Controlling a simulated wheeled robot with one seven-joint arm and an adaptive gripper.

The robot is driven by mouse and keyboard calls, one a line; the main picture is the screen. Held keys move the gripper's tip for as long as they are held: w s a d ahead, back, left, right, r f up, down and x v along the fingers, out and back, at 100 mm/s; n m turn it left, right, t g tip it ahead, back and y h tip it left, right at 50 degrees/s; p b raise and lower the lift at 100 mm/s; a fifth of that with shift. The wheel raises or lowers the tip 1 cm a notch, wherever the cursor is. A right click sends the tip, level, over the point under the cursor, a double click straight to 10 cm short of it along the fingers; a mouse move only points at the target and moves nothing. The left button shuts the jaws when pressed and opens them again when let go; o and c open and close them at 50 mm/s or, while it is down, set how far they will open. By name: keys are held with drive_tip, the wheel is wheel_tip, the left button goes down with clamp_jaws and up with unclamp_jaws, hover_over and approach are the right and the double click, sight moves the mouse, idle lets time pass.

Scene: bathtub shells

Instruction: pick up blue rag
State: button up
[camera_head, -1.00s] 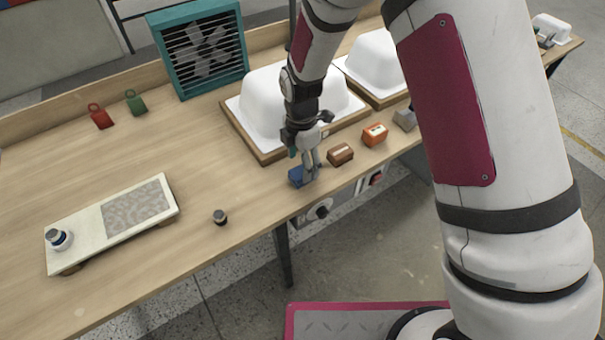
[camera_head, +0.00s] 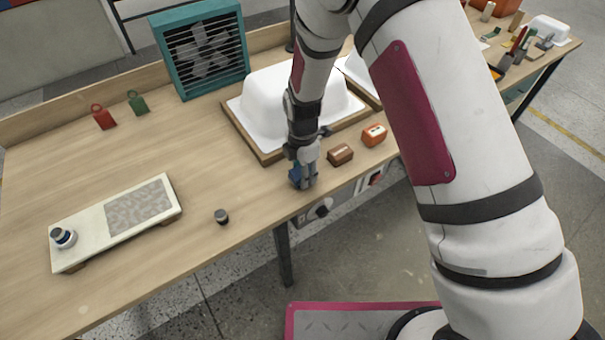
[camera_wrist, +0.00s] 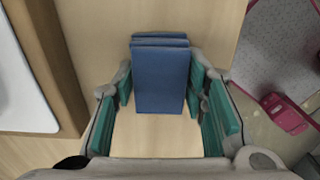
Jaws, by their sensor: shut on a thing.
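The blue rag (camera_head: 294,176) is a small folded dark-blue block near the table's front edge in the head view. In the wrist view the rag (camera_wrist: 161,78) stands between the two teal finger pads, its folded layers showing at the top. My gripper (camera_head: 304,184) points down over the rag and hides part of it in the head view. In the wrist view my gripper (camera_wrist: 165,100) has its fingers at both sides of the rag and is shut on it. I cannot tell whether the rag is clear of the table.
A brown block (camera_head: 340,155) and an orange block (camera_head: 374,135) lie just right of my gripper. A white tub shell (camera_head: 268,105) on a wooden board stands behind. A small dark knob (camera_head: 221,216) and a pale board (camera_head: 95,228) are to the left. The table between is clear.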

drive_tip(key=shift+r, duration=0.1)
drive_tip(key=shift+r, duration=0.45)
drive_tip(key=r, duration=0.2)
drive_tip(key=shift+s+r+b, duration=0.3)
drive_tip(key=shift+b, duration=0.05)
drive_tip(key=s+d+r, duration=0.1)
drive_tip(key=s+d, duration=0.1)
drive_tip(key=s, duration=1.3)
drive_tip(key=shift+s+r, duration=0.15)
